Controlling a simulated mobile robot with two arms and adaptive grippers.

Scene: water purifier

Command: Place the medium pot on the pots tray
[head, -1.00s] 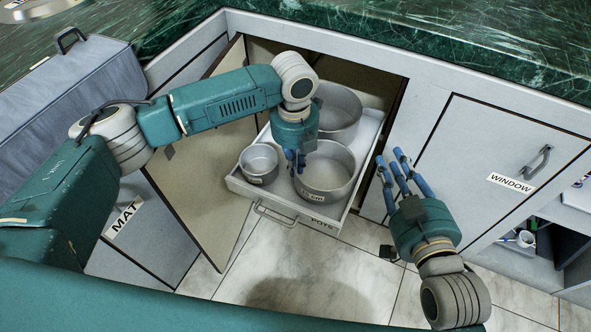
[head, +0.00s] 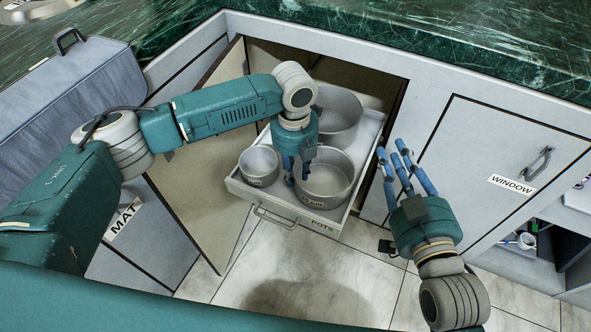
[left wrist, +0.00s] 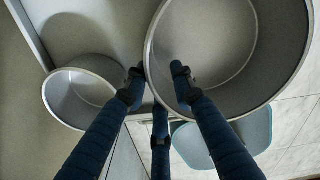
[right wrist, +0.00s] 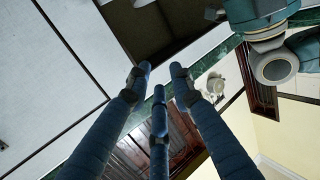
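The medium pot (head: 330,180) is a grey metal pot with a small size label on its front. It rests upright on the pots tray (head: 283,210), a pull-out drawer labelled POTS. My left gripper (head: 296,172) is open and low at this pot's left rim. In the left wrist view, one finger is over the inside of the medium pot (left wrist: 225,45) and another is outside its wall. I cannot tell whether they touch it. My right gripper (head: 391,152) is open and empty, to the right of the tray; its spread fingers show in the right wrist view (right wrist: 159,70).
A smaller pot (head: 259,163) stands left on the tray, close to my left fingers. A larger pot (head: 340,112) stands behind. An open cabinet door (head: 200,190) is left of the tray. A green countertop (head: 430,35) runs above; a WINDOW-labelled panel (head: 505,150) is at right.

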